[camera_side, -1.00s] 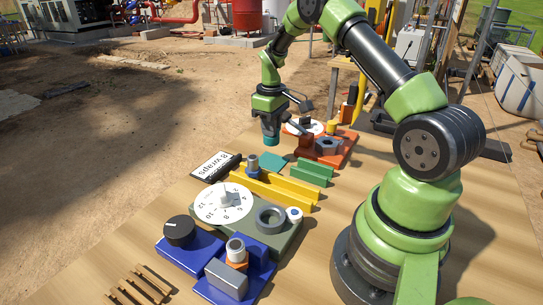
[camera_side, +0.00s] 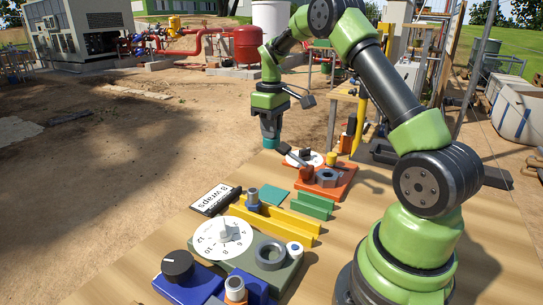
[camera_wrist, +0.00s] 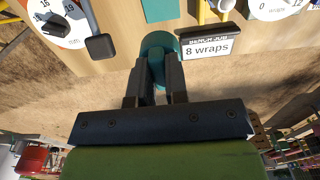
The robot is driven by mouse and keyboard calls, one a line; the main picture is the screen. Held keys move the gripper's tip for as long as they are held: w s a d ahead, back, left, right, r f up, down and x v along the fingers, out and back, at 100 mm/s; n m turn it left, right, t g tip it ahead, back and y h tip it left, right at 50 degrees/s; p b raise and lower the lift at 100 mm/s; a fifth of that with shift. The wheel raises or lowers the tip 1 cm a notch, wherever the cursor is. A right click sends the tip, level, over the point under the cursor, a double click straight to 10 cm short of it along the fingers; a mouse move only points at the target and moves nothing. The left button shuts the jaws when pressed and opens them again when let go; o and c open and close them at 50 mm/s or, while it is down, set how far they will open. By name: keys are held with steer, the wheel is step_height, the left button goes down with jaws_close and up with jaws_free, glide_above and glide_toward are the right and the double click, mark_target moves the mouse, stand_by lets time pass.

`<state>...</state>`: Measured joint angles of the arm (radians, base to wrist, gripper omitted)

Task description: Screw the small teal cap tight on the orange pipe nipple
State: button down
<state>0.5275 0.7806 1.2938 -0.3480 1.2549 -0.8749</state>
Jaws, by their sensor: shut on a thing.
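The small teal cap (camera_side: 271,141) is held at the lower end of my gripper (camera_side: 270,133), in the air above the far side of the bench. In the wrist view the teal cap (camera_wrist: 158,45) sits between the two dark fingers of my gripper (camera_wrist: 158,72), which are shut on it. A pale pipe nipple with an orange lower part (camera_side: 235,299) stands at the blue fixture near the bottom of the side view, well apart from the cap. Its lower end is cut off by the picture edge.
Yellow rails (camera_side: 285,222), green blocks (camera_side: 312,206) and an orange fixture (camera_side: 335,186) stand on the bench. A teal plate (camera_side: 275,195) lies flat.

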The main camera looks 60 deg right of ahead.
step_height(320, 180, up, 5)
steer(key=shift+r, duration=0.2)
steer(key=shift+w+a+r, duration=0.15)
steer(key=shift+a+r, duration=0.1)
steer(key=shift+a, duration=0.35)
steer(key=a, duration=1.6)
steer(key=s+a, duration=1.3)
steer(key=a, duration=0.2)
steer(key=f, duration=0.5)
steer(key=shift+w+d+f, duration=0.15)
steer(key=shift+w+d, duration=0.15)
steer(key=shift+w, duration=0.05)
